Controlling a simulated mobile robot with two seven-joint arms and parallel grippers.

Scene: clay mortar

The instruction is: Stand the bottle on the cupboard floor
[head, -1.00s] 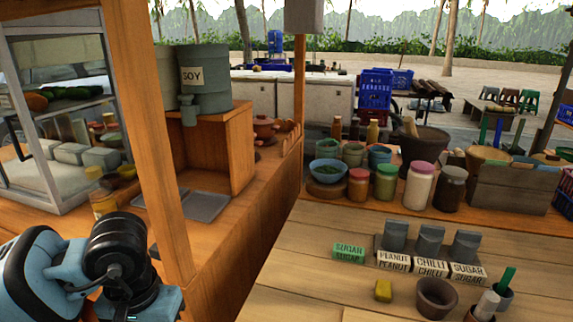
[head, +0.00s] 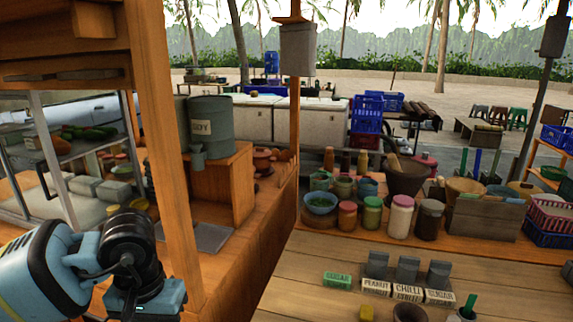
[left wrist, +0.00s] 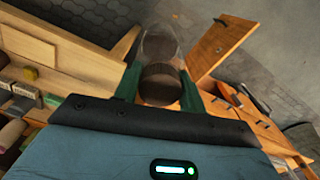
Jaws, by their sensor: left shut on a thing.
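In the left wrist view, my left gripper (left wrist: 158,90) is shut on a bottle (left wrist: 160,82), with a dark green finger on each side. The bottle has a dark brown round end towards the camera and a clear, glassy part beyond it. An open wooden door (left wrist: 222,45) with a small dark handle stands just beyond the bottle to the right; whether it belongs to the cupboard is unclear. The cupboard's floor cannot be made out. In the head view, my left arm is at the lower left, and its fingers and the bottle are hidden. My right gripper is not in view.
A wooden post (head: 165,150) rises close beside my left arm in the head view. A glass display case (head: 60,160) stands behind the arm. Several jars, labelled boxes and bowls stand on the plank counter (head: 330,250) at the right. Grey paving (left wrist: 285,60) shows in the wrist view.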

